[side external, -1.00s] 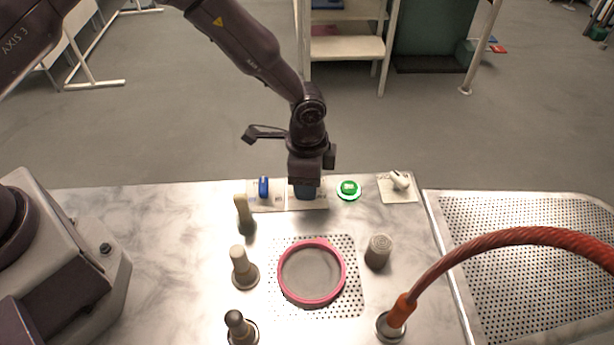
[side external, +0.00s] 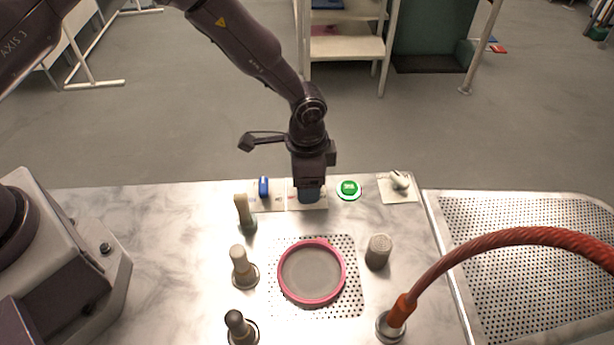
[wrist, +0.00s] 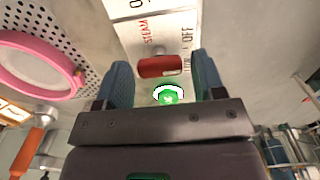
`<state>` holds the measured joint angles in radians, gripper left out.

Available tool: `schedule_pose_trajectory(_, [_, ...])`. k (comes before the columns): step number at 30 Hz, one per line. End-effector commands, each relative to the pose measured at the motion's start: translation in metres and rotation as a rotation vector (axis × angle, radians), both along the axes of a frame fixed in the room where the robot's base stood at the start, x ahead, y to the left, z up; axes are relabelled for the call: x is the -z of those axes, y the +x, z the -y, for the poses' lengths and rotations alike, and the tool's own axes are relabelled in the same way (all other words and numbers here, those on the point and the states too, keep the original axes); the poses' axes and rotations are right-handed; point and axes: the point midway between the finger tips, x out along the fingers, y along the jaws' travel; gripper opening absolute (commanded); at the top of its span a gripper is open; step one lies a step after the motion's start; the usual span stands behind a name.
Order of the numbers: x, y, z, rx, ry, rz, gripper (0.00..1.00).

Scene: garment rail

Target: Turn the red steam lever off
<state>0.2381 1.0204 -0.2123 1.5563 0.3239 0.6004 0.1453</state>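In the wrist view the red steam lever (wrist: 158,66) lies on a pale plate (wrist: 158,28) lettered STEAM, OFF and LOW. It lies crosswise in that picture, with one end by the LOW mark and OFF farther up the plate. My gripper (wrist: 160,64) is open, with one blue finger on each side of the lever and gaps showing at both ends. In the side view my gripper (side external: 309,192) points down over the plate and hides the lever. I cannot tell how far the fingertips are above the plate.
A blue lever (side external: 264,187) stands just left of my gripper. A green button (side external: 349,188) and a white lever (side external: 400,181) are to the right. Several pegs, a pink ring (side external: 312,300), a grey knob (side external: 378,251) and a red hose (side external: 500,237) occupy the nearer counter.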

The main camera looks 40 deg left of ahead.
Motion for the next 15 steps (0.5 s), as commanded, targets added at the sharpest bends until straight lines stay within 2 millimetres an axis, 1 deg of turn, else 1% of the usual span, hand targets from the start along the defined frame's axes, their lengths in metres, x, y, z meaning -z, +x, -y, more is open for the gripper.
schedule_pose_trajectory(10, [-0.001, 0.0, 0.0, 0.003, -0.001, 0.001, 0.72])
schedule_pose_trajectory(13, [-0.01, 0.001, 0.0, 0.003, -0.001, 0.002, 0.72])
schedule_pose_trajectory(15, [-0.021, 0.001, 0.0, 0.003, -0.002, 0.005, 0.72])
